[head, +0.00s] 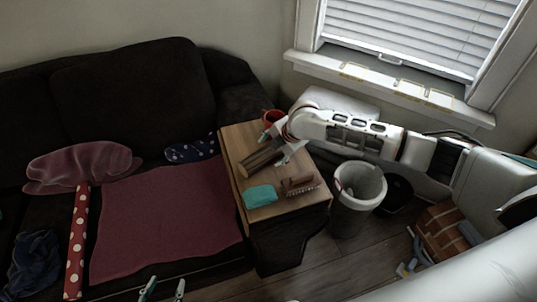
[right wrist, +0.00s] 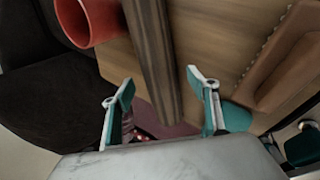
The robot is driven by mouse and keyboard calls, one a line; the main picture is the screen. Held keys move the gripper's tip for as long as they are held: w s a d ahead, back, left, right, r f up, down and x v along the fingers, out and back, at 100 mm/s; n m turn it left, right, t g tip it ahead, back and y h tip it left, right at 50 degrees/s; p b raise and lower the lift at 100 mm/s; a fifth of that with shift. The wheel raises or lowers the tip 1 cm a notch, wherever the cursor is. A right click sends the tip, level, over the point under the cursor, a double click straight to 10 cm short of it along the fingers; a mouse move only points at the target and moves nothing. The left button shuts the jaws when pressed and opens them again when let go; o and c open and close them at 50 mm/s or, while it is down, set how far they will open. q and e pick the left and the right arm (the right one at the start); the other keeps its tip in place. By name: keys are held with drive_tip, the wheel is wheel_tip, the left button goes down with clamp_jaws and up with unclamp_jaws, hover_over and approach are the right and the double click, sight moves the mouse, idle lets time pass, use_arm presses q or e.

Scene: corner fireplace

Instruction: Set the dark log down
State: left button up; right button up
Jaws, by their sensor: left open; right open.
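In the right wrist view the log (right wrist: 152,50) runs down between the two fingers, with a gap on each side. My right gripper (head: 275,147) is open around the log; its fingertips (right wrist: 161,97) also show in the right wrist view. The log's far end is partly hidden by the gripper in the head view. My left gripper (head: 164,287) is open and empty at the bottom edge of the head view, over the front of the sofa.
A red cup (head: 271,116) stands at the table's back, close to the log. A teal item (head: 260,195) and a brown brush-like item (head: 299,186) lie at the table's front. A grey bin (head: 352,208) stands right of the table. The dark sofa (head: 130,85) adjoins it left.

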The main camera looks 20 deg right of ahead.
drive_tip(key=x, duration=0.3)
drive_tip(key=shift+b, duration=0.3)
drive_tip(key=shift+r, duration=0.15)
drive_tip(key=c, duration=1.6)
